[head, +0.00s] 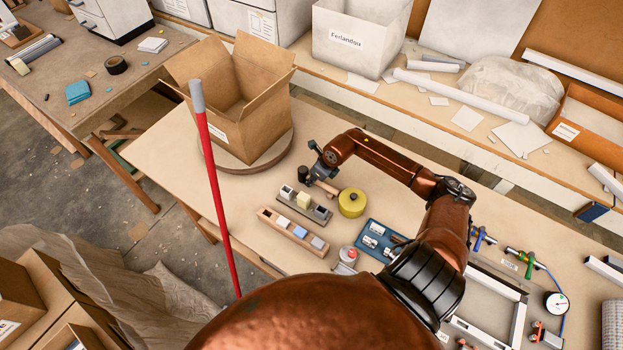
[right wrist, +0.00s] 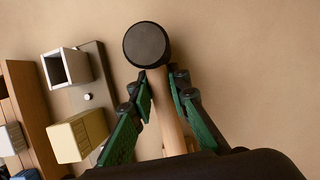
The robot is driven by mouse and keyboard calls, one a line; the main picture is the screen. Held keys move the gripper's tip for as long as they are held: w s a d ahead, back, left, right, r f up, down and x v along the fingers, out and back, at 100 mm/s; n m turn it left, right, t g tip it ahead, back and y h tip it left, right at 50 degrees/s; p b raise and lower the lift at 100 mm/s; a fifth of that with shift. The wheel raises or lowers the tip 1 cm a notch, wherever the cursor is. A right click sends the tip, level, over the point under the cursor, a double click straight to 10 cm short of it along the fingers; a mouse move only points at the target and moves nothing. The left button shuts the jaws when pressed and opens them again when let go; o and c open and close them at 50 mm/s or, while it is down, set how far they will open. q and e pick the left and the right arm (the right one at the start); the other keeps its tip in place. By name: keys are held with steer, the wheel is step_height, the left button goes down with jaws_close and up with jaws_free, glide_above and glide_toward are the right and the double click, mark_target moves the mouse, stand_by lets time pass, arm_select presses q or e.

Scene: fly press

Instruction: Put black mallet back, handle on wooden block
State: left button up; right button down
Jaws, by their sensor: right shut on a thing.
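The black mallet has a round black head (head: 303,173) and a pale wooden handle (head: 328,188). In the right wrist view the head (right wrist: 147,45) is just beyond my fingertips and the handle (right wrist: 167,112) runs back between the green finger pads. My right gripper (right wrist: 160,82) is shut on the handle; in the head view it (head: 320,170) is above the table, behind the grey plate. Whether the mallet touches the table I cannot tell. A long wooden block (head: 268,216) with several inset pieces lies in front of the grey plate. My left gripper is not in view.
A grey plate (head: 320,212) carries a cream block (right wrist: 77,137) and a hollow metal block (right wrist: 66,67), beside the mallet. A yellow round tin (head: 352,203) stands right of the handle. An open carton (head: 232,95) stands behind; a red pole (head: 213,180) rises at left.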

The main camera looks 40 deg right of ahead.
stand_by(0.3)
steer(key=c, duration=1.8)
jaws_free()
steer(key=shift+o, duration=0.2)
steer(key=o, duration=1.6)
steer(key=shift+r+p, duration=2.2)
steer(key=shift+r, duration=1.35)
steer(key=shift+f, duration=0.2)
steer(key=shift+f+b, duration=2.2)
steer(key=shift+f, duration=1.2)
